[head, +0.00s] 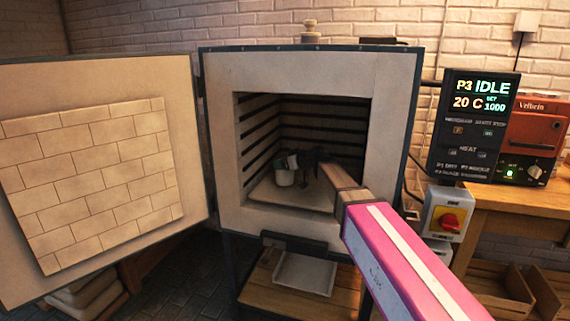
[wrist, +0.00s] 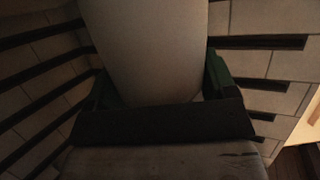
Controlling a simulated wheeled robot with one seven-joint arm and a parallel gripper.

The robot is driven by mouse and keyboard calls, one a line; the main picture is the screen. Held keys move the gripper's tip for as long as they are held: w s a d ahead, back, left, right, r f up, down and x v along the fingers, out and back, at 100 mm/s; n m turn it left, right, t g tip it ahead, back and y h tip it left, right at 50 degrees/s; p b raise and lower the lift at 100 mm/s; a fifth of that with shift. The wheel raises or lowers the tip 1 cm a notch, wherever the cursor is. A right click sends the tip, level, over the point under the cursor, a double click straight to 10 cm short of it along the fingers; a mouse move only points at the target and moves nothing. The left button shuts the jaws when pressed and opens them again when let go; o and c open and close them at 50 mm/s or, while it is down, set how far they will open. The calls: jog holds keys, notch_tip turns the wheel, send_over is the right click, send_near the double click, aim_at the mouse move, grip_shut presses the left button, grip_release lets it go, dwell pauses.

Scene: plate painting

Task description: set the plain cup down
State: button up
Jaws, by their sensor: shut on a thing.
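The plain cup (head: 285,178) is white and looks upright inside the open kiln (head: 223,150), above or on the pale kiln shelf (head: 310,198). I cannot tell whether its base touches the shelf. My gripper (head: 291,161) reaches in through the kiln's front opening from the right and is shut on the cup. In the wrist view the cup (wrist: 150,45) fills the space between the green fingertips of my gripper (wrist: 158,85). The dark gripper body hides part of the cup there.
The kiln door (head: 95,175) stands wide open at the left. The dark slotted kiln walls (head: 262,135) lie close around my gripper. A control panel (head: 475,120) reads IDLE at 20 C. A white tray (head: 303,273) sits below the kiln. The shelf's front right is bare.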

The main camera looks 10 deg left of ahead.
jog(key=shift+f, duration=0.15)
jog(key=o, duration=1.3)
jog(key=v, duration=0.7)
jog(key=shift+s+d, duration=0.15)
jog(key=shift+d, duration=0.1)
